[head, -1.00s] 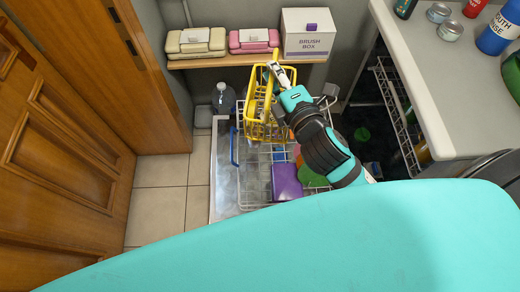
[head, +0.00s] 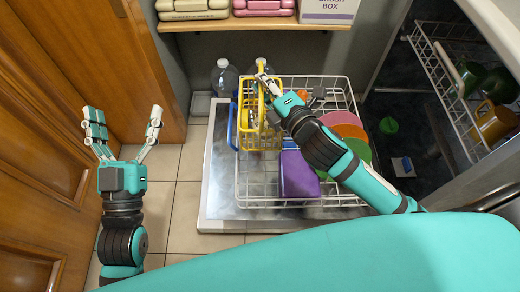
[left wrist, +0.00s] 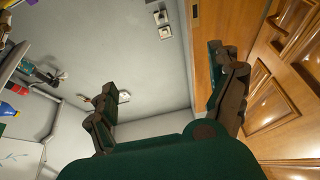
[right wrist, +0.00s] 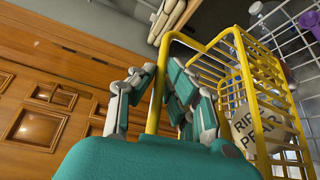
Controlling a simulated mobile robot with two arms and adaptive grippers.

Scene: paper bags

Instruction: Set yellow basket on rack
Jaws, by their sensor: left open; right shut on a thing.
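The yellow basket (head: 259,140) is over the back left part of the white wire rack (head: 255,190) in the head view. I cannot tell if it rests on the wires. My right gripper (head: 266,84) is shut on the basket's handle. My left gripper (head: 124,130) is open and empty, in front of the wooden door, well left of the rack. In the left wrist view the open left gripper (left wrist: 165,95) faces a wall.
A shelf (head: 240,23) is above the back. Floor tiles (head: 175,215) at left are clear.

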